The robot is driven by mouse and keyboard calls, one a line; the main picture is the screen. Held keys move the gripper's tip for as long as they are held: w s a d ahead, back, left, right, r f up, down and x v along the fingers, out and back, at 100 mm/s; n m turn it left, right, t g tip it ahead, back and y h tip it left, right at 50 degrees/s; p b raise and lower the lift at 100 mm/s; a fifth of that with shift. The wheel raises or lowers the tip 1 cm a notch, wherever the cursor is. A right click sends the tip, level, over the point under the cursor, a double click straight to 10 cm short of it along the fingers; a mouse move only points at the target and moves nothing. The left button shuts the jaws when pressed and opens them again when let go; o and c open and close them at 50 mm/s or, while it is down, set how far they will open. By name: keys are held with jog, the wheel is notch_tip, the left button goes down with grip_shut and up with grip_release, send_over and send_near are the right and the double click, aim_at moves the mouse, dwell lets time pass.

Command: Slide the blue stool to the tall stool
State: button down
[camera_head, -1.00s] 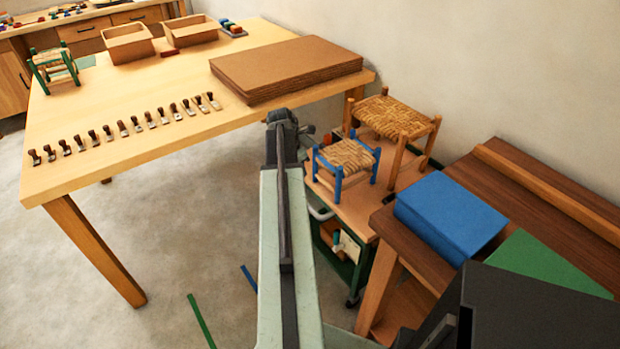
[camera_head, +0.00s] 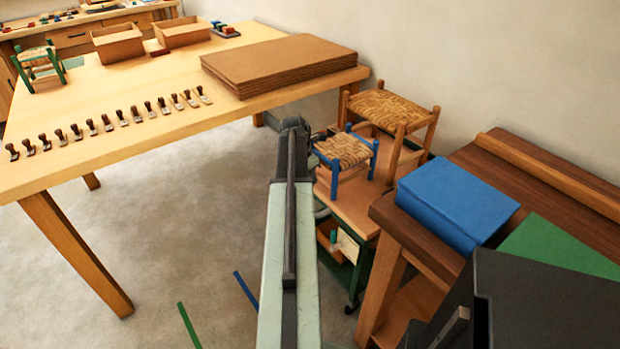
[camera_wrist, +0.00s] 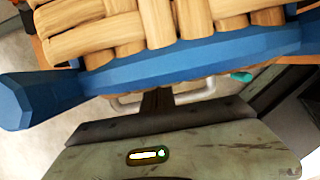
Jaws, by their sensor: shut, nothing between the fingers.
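The blue stool (camera_head: 346,149), with blue legs and a woven straw seat, stands upright on a low cart's top. The tall stool (camera_head: 393,105), with brown wooden legs and a woven seat, stands behind it to the right. A small gap shows between them in the head view. My gripper (camera_head: 293,124) is beside the blue stool's left side. In the wrist view, the blue stool's rail (camera_wrist: 200,58) and woven seat fill the top, close in front of my gripper (camera_wrist: 157,101). My gripper is shut and empty. Whether it touches the stool cannot be told.
The cart top (camera_head: 352,206) carries both stools. A brown bench (camera_head: 430,262) with a blue block (camera_head: 456,207) stands at right. A wooden table (camera_head: 150,140) with stacked boards (camera_head: 278,65) is at left and behind. Open floor (camera_head: 190,225) lies left of my arm.

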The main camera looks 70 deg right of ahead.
aim_at(336, 143)
jog(key=s+d, duration=0.3)
jog(key=d, duration=0.2)
jog(key=s+d, duration=0.3)
jog(key=d, duration=0.2)
jog(key=s+d, duration=0.3)
jog(key=d, duration=0.1)
jog(key=shift+s+d, duration=0.4)
jog(key=shift+w+a, duration=0.1)
jog(key=shift+w+a, duration=0.15)
jog(key=shift+a, duration=0.1)
jog(key=shift+w+a, duration=0.4)
jog(key=shift+a, duration=0.2)
jog(key=shift+w+a, duration=0.35)
jog(key=shift+a, duration=0.25)
jog(key=p+v, duration=0.9)
jog(key=v, duration=0.1)
jog(key=shift+a+p, duration=0.1)
jog(key=shift+p, duration=0.25)
jog(key=shift+w, duration=0.2)
